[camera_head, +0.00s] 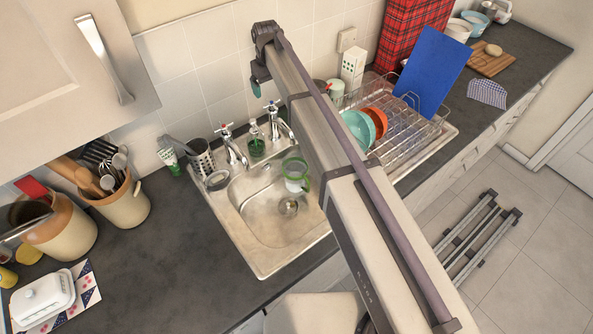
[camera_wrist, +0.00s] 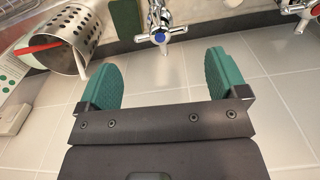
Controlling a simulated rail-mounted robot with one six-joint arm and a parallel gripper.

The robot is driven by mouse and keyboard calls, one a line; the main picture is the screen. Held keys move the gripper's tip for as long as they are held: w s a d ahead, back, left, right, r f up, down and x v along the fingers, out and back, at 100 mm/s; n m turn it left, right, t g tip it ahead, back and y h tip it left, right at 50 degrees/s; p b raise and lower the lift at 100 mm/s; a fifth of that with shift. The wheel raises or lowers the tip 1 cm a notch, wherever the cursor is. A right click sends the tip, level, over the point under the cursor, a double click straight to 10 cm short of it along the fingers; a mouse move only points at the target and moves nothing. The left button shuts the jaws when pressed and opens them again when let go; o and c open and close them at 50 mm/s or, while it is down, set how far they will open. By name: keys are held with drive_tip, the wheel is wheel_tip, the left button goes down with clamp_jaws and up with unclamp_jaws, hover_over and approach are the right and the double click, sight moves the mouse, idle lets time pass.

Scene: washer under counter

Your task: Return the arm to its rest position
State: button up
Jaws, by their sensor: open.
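My arm (camera_head: 320,135) reaches from the lower right across the sink toward the tiled back wall. My gripper (camera_head: 256,88) hangs at its far end near the wall, above the taps; only a green fingertip shows clearly there. In the wrist view my gripper (camera_wrist: 166,78) has its two green fingers wide apart, with nothing between them but wall tiles behind. A blue-marked tap (camera_wrist: 160,30) shows beyond the fingers, apart from them.
The sink (camera_head: 270,215) holds a green-rimmed mug (camera_head: 296,175). A perforated metal utensil holder (camera_head: 202,158) stands beside the taps. A dish rack (camera_head: 400,130) with bowls and a blue board (camera_head: 432,70) is at right. A wall cupboard (camera_head: 60,70) hangs at upper left.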

drive_tip(key=shift+s+d+m, duration=0.1)
drive_tip(key=shift+s+m, duration=0.2)
drive_tip(key=s+d+f+m+b, duration=0.2)
drive_tip(key=s+d+f+b, duration=0.1)
drive_tip(key=s+d, duration=0.4)
drive_tip(key=s+d+f+m+b, duration=0.2)
drive_tip(key=s+d+f+b, duration=0.2)
drive_tip(key=s+d, duration=0.4)
drive_tip(key=s+d+f+m+b, duration=0.2)
drive_tip(key=s+d, duration=0.6)
drive_tip(key=s, duration=0.8)
drive_tip(key=shift+s+f+b, duration=0.4)
drive_tip(key=shift+f+b, duration=0.35)
drive_tip(key=shift+b, duration=0.25)
